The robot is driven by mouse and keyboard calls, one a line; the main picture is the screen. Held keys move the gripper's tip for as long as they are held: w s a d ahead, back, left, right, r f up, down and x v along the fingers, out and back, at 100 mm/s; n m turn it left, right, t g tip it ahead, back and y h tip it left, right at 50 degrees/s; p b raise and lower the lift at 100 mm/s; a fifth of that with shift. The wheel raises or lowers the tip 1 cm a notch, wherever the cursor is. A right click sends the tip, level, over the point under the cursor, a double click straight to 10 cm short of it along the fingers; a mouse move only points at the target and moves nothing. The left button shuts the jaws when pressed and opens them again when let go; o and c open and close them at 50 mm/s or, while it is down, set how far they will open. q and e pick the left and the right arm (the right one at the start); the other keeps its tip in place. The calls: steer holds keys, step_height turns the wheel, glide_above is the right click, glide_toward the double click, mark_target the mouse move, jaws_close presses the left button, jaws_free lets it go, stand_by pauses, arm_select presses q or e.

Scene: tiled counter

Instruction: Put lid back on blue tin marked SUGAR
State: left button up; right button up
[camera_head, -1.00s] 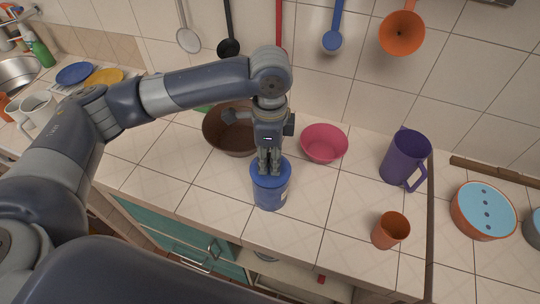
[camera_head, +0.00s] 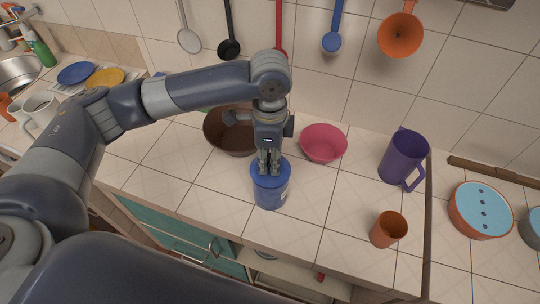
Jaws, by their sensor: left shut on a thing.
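The blue tin (camera_head: 270,192) stands upright on the tiled counter. A pale label patch shows at its right side; I cannot read its writing from here. The blue lid (camera_head: 284,170) is at the top of the tin, and I cannot tell whether it is fully seated. My left gripper (camera_head: 268,170) points straight down over the lid, with its fingers closed on it. The fingers hide the middle of the lid. My right gripper is not in view.
A brown bowl (camera_head: 222,138) stands behind left of the tin and a pink bowl (camera_head: 324,143) behind right. A purple pitcher (camera_head: 402,158) and an orange cup (camera_head: 388,230) are to the right.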

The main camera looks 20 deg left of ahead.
arm_select(q)
steer(key=o, duration=1.1)
steer(key=o, duration=0.5)
steer(key=shift+c, duration=0.2)
step_height(320, 180, up, 5)
steer(key=p, duration=0.6)
steer(key=shift+r, duration=0.1)
steer(key=shift+r+p, duration=0.9)
steer(key=shift+p, duration=0.05)
